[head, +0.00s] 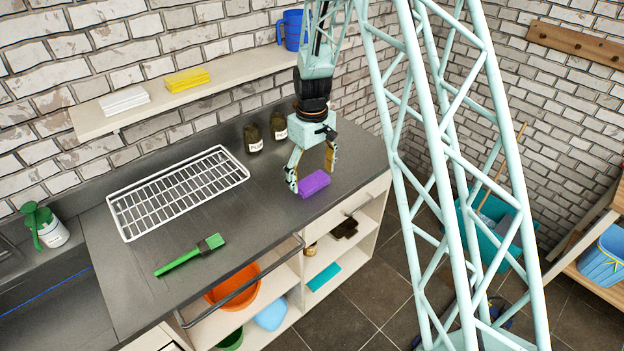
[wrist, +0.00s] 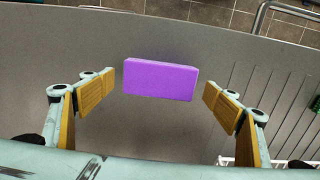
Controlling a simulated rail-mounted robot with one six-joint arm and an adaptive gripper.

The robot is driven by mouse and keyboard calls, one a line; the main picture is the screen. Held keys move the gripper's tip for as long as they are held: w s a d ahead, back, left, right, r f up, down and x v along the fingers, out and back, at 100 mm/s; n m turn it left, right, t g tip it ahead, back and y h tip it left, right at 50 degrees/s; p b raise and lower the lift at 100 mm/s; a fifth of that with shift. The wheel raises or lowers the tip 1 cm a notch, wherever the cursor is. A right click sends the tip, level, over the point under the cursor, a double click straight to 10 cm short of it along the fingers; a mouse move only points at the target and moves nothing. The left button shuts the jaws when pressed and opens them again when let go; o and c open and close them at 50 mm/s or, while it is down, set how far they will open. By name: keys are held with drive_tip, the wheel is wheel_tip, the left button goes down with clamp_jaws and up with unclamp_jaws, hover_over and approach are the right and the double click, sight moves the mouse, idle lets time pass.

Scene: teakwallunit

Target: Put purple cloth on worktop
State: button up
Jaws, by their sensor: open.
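The purple cloth (head: 314,183) is a folded block lying on the dark grey worktop (head: 190,262), close to the front edge at the right end. My gripper (head: 312,184) is pointed down over it with its fingers spread. In the wrist view the purple cloth (wrist: 160,79) lies between and slightly beyond the open fingertips of my gripper (wrist: 158,92). A gap shows on both sides, so the fingers do not grip it. The worktop (wrist: 60,60) also shows around it in the wrist view.
A white wire rack (head: 178,190), a green brush (head: 190,255) and two dark jars (head: 253,138) stand or lie on the worktop. A wall shelf (head: 160,100) holds white cloth (head: 124,101), yellow cloth (head: 187,80) and a blue mug (head: 292,30). A metal rail (head: 245,285) runs along the front.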

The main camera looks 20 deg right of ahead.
sight(312, 181)
wheel_tip(312, 181, up, 11)
drive_tip(key=shift+p, duration=0.35)
drive_tip(key=shift+f, duration=0.1)
idle(0.9)
drive_tip(key=s+r+m+t, duration=0.2)
drive_tip(key=s+r, duration=2)
drive_tip(key=r, duration=0.3)
drive_tip(key=s+r+m+t, duration=0.1)
drive_tip(key=s+r, duration=0.1)
drive_tip(key=s, duration=1.1)
drive_tip(key=s+r+m, duration=0.2)
drive_tip(key=s, duration=1.1)
drive_tip(key=shift+s+r+t, duration=0.15)
drive_tip(key=shift+r+t, duration=0.2)
drive_tip(key=shift+t, duration=0.05)
